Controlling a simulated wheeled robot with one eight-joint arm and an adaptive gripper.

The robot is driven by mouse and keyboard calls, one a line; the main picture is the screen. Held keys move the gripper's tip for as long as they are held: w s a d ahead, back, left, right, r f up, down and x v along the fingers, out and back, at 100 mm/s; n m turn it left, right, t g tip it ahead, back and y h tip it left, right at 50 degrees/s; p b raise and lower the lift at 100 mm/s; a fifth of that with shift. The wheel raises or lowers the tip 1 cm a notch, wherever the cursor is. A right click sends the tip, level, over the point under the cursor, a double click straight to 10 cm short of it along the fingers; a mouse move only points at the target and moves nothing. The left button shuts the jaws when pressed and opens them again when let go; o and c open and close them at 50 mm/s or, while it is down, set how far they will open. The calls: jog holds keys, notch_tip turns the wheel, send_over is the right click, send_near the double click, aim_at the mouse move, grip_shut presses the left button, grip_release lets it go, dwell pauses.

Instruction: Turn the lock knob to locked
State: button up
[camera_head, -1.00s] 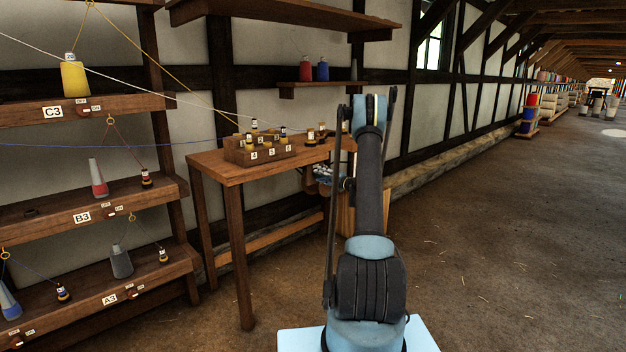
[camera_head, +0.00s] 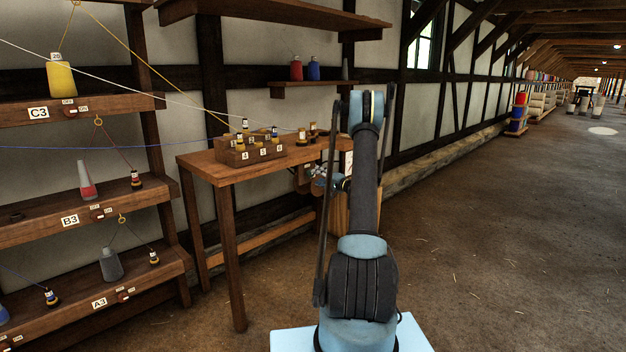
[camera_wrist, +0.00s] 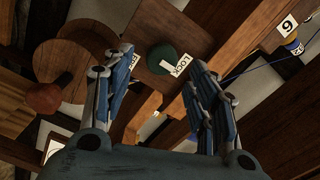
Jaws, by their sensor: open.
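The lock knob (camera_wrist: 162,60) is a round green knob with a pale bar across it, in the wrist view at the upper middle. It sits on a square brown wooden plate (camera_wrist: 187,40). A white label reading LOCK (camera_wrist: 181,66) is just right of it. My gripper (camera_wrist: 165,75) is open, with one blue-grey finger left of the knob and the other to its right. I cannot tell how far the fingertips are from the knob. In the head view my arm hides most of that area and the knob does not show.
A wooden crank disc with a reddish knob (camera_wrist: 45,97) is at the left of the wrist view. A wooden table (camera_head: 205,165) carries a rack (camera_head: 250,155) of small bobbins. Shelves with cones (camera_head: 62,78) and taut threads stand at the left.

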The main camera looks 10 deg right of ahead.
jog(key=v, duration=0.7)
jog(key=shift+s, duration=0.25)
jog(key=shift+d, duration=0.15)
jog(key=s+a+r+n+g+h, duration=0.1)
jog(key=s+a+r+n+g, duration=0.15)
jog(key=s+a+r, duration=0.4)
jog(key=s+a+r+n+g+h, duration=0.1)
jog(key=s+a+r+g, duration=0.3)
jog(key=s+a, duration=0.5)
jog(key=s+a+n+g+h, duration=0.2)
jog(key=s+a+g, duration=0.1)
jog(key=s, duration=1.6)
jog(key=s+d+f+g+h, duration=0.1)
jog(key=s+d+f+h, duration=0.2)
jog(key=s, duration=1.1)
jog(key=s+d+f+n+g+h, duration=0.1)
jog(key=s+f, duration=0.5)
jog(key=s, duration=0.8)
jog(key=d+g+h, duration=0.1)
jog(key=d+h, duration=0.1)
jog(key=d, duration=0.1)
jog(key=shift+h, duration=0.3)
jog(key=shift+s, duration=0.1)
